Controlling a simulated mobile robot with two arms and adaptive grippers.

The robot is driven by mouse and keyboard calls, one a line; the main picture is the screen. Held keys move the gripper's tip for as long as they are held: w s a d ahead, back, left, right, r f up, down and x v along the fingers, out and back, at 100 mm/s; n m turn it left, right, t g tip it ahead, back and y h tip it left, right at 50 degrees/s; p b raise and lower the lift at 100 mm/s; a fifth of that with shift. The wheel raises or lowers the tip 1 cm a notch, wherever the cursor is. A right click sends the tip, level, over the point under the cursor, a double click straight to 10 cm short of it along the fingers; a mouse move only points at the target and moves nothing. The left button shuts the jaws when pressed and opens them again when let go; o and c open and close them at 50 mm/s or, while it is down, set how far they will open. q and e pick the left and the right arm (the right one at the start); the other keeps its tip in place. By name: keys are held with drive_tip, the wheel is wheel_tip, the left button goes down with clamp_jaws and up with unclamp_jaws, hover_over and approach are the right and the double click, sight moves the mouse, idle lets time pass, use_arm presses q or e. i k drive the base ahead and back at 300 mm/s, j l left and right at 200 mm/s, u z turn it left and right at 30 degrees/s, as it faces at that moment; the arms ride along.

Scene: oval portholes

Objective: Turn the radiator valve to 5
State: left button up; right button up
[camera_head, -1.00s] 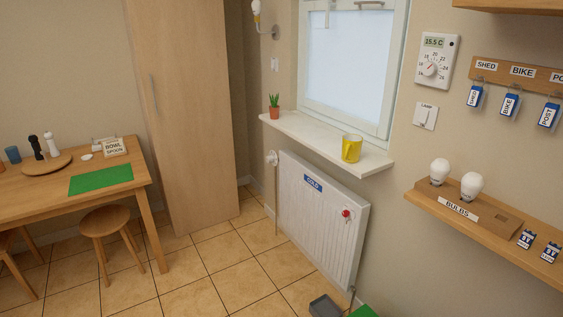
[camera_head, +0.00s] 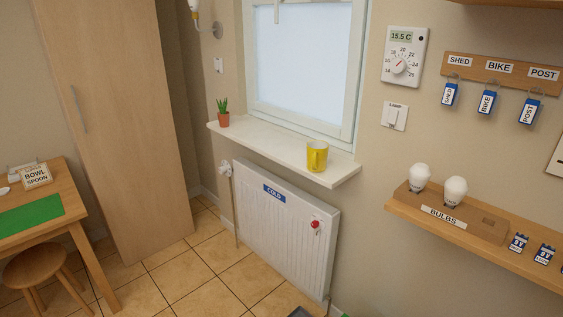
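The white radiator (camera_head: 283,228) stands against the wall below the window sill, with a blue "COLD" label (camera_head: 274,194) near its top. A white valve knob (camera_head: 225,169) sits at the radiator's upper left corner, above a thin vertical pipe; its numbers are too small to read. A small red knob or tag (camera_head: 315,224) is on the radiator's right front. Neither of my grippers is in view.
A window sill (camera_head: 290,154) with a potted plant (camera_head: 223,115) and a yellow mug (camera_head: 317,156) juts out above the radiator. A tall wooden cupboard (camera_head: 125,130) stands to the left. A shelf with bulbs (camera_head: 470,238) is at the right.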

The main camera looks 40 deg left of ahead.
sight(223, 170)
drive_tip(key=j+z, duration=0.35)
drive_tip(key=j, duration=0.85)
drive_tip(key=j+z, duration=0.4)
drive_tip(key=j, duration=0.8)
drive_tip(key=k, duration=0.05)
